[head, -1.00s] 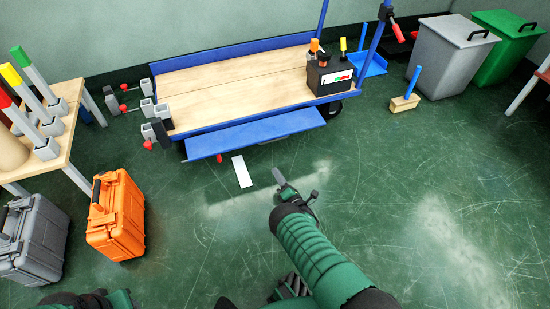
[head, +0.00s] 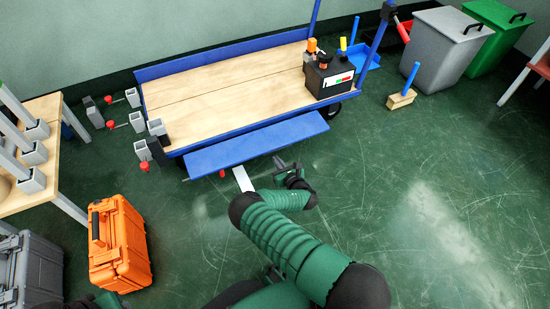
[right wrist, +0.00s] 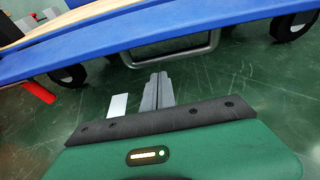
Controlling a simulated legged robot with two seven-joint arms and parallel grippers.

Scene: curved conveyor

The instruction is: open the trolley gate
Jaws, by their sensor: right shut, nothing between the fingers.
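The trolley (head: 160,105) has a wooden deck in a blue frame. A long blue panel (head: 250,146), which looks like its gate, sticks out along the near side below the deck's edge. In the right wrist view the blue panel (right wrist: 130,45) crosses the top, with a grey metal loop (right wrist: 190,54) below it. A red grip (right wrist: 38,91) hangs at its left; a red knob (head: 222,173) shows below the panel in the head view. My right gripper (head: 278,162) is shut and empty, just short of the panel; its fingers (right wrist: 155,85) point at the loop, apart from it. My left gripper is not visible.
A dark box (head: 330,76) stands on the deck's right end. An orange case (head: 120,245) and grey case (head: 35,280) stand at left near a wooden table (head: 40,190). A white strip (head: 243,179) lies on the floor.

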